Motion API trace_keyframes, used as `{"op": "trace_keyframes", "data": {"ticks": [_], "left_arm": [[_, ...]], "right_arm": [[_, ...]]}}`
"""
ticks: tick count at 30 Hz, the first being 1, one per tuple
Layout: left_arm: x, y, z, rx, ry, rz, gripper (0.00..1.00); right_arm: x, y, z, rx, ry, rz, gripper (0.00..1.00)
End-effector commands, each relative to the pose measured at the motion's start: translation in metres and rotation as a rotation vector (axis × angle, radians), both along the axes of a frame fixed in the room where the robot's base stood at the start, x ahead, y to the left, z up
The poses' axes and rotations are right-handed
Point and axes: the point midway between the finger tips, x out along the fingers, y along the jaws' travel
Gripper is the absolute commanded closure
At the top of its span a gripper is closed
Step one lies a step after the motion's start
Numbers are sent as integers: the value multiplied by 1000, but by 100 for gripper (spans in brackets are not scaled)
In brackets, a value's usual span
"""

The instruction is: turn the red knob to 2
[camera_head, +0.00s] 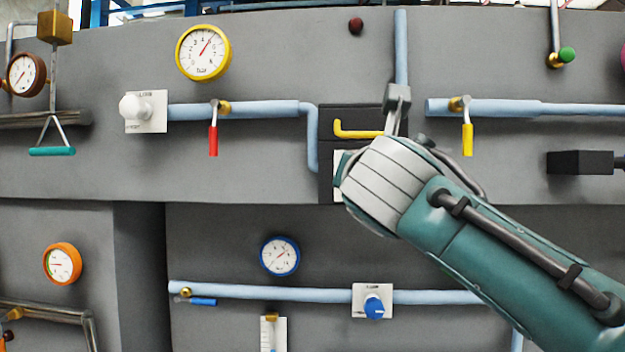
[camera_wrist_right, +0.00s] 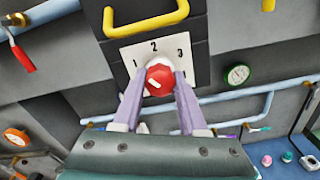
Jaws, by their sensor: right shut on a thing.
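The red knob (camera_wrist_right: 160,80) sits on a white dial plate (camera_wrist_right: 126,52) marked 1, 2 and 3, with 2 at the top. A short white mark shows on the left part of the knob's face, on the side of 1; its exact heading is hard to tell. My right gripper (camera_wrist_right: 159,86) is shut on the knob, one finger on each side. In the head view my right wrist hides the knob, and only the left edge of the plate (camera_head: 338,172) shows. My left gripper is not in view.
A yellow handle (camera_head: 357,133) juts out on the dark panel just above the dial plate. A red lever (camera_head: 213,140) and a yellow lever (camera_head: 467,139) hang from pipes to either side. A blue knob (camera_head: 374,307) is below.

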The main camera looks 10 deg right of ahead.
Motion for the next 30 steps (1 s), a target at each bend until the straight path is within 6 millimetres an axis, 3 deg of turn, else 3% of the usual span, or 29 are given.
{"op": "trace_keyframes", "data": {"ticks": [15, 30], "left_arm": [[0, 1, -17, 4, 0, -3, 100], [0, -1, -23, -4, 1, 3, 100]], "right_arm": [[0, 1, -1, 438, -125, 0, 100], [0, 0, 0, 620, -178, 0, 100]]}}
